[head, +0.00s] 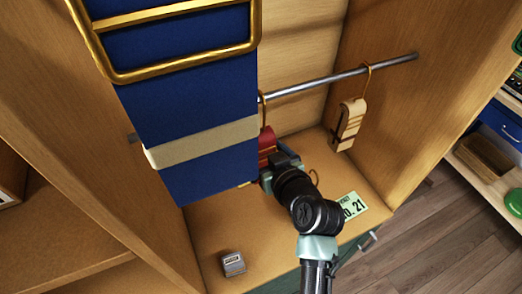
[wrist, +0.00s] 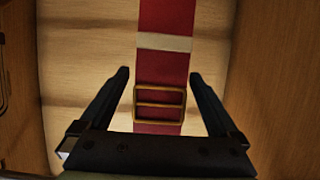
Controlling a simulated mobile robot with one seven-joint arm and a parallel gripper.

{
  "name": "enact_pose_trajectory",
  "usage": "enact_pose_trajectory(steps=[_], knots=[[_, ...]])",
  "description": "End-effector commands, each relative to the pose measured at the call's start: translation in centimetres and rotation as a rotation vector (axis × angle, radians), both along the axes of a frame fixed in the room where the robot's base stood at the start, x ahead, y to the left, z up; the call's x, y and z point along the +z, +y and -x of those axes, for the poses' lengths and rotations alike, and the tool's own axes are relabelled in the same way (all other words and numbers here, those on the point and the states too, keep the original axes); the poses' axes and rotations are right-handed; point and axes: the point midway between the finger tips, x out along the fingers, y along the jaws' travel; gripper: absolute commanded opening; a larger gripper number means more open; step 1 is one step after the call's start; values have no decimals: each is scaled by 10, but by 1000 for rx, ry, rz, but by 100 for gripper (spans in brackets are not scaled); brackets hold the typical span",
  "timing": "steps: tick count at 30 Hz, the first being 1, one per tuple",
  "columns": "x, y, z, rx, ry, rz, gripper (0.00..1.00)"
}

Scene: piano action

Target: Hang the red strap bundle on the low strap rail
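The red strap bundle (head: 267,138) shows in the head view as a small patch behind the blue bundle, below the metal rail (head: 335,79). A brass hook (head: 263,108) runs from the rail down towards it; the join is hard to see. In the wrist view the red strap (wrist: 163,75) hangs upright, with a pale band and a brass buckle (wrist: 160,104). My gripper (wrist: 160,82) is open, its fingers on either side of the strap with visible gaps. In the head view my gripper (head: 270,168) is just below the red patch, partly hidden.
A large blue strap bundle (head: 195,100) with a brass buckle hangs close to the head camera. A cream bundle (head: 347,122) hangs by a hook on the rail's right part. A green "No. 21" card (head: 351,208) and a small grey block (head: 232,263) lie on the cabinet floor.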

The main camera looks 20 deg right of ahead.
Motion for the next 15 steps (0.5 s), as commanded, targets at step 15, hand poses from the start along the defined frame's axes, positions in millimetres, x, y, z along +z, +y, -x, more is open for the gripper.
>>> enact_pose_trajectory(steps=[15], knots=[[4, -1, 18, -1, -1, -1, 97]])
